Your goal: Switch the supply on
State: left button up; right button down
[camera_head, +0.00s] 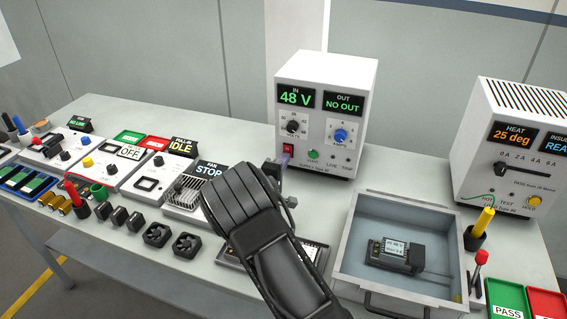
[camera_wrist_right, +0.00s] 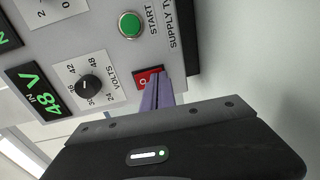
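The supply (camera_head: 318,110) is a white box at the back centre in the head view. Its displays read IN 48 V and OUT NO OUT. A red rocker switch (camera_head: 288,149) sits low on its left front. My right gripper (camera_head: 283,159) reaches up to this switch. In the right wrist view, the purple fingers of my right gripper (camera_wrist_right: 159,88) are together with nothing between them, and their tips are at the red switch (camera_wrist_right: 148,77), covering part of it. I cannot tell whether they press it. My left gripper is not in view.
A green button (camera_head: 313,154) and two knobs are near the switch. A grey open tray (camera_head: 345,262) holding a small module stands front right. A white tester (camera_head: 505,140) reading HEAT 25 deg is at the far right. Several devices and loose parts fill the left bench.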

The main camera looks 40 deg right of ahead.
jog(key=shift+b+v, duration=0.45)
jog(key=shift+v, duration=3.5)
